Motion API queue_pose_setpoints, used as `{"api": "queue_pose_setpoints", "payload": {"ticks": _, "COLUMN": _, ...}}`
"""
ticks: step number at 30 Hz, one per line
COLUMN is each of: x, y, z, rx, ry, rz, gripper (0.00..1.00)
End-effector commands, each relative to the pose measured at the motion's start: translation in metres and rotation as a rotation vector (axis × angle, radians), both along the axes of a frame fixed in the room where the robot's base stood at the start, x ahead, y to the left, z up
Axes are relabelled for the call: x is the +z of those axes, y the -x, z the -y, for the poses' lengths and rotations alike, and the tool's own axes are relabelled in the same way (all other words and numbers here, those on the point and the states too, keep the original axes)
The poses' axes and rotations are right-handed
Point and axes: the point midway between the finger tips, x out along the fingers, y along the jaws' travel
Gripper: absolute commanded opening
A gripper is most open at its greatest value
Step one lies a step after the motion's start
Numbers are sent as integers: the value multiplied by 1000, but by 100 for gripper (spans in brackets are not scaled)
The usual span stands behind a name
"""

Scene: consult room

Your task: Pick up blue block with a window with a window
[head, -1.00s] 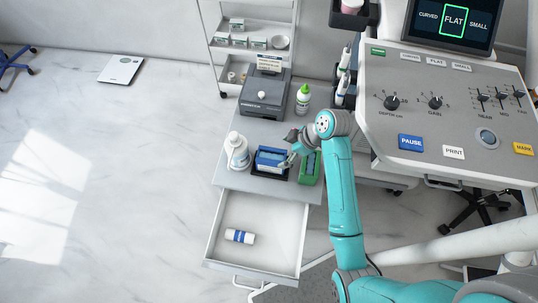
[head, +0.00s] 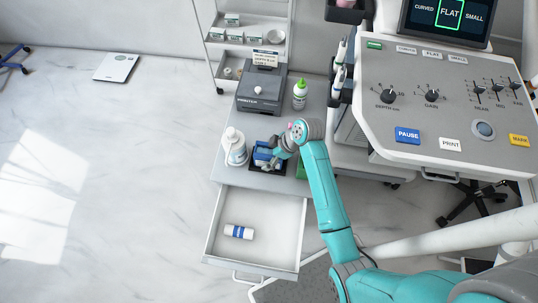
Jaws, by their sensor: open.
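The blue block (head: 262,154) sits in a black tray (head: 255,168) on top of the grey drawer cabinet in the head view. My arm covers its right part, and a window in it cannot be made out. My gripper (head: 275,160) is open at the block's right side, over or against it. Whether the fingers touch the block cannot be told at this size.
A white bottle (head: 235,147) stands close left of the block. A green block (head: 301,168) is mostly hidden behind my arm. A grey printer (head: 261,92) and a green-capped bottle (head: 300,94) stand behind. The open drawer (head: 265,207) in front holds a white-and-blue tube (head: 239,232).

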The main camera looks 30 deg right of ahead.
Motion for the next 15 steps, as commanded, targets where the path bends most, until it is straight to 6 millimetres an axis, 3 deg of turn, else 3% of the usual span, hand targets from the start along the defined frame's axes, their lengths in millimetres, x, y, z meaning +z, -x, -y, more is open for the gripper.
{"api": "queue_pose_setpoints", "payload": {"ticks": 2, "x": 0, "y": 0, "z": 0, "rx": 0, "ry": 0, "rz": 0, "gripper": 89}}
{"api": "queue_pose_setpoints", "payload": {"ticks": 12, "x": 0, "y": 0, "z": 0, "rx": 0, "ry": 0, "rz": 0, "gripper": 7}}
{"api": "queue_pose_setpoints", "payload": {"ticks": 15, "x": 0, "y": 0, "z": 0, "rx": 0, "ry": 0, "rz": 0, "gripper": 6}}
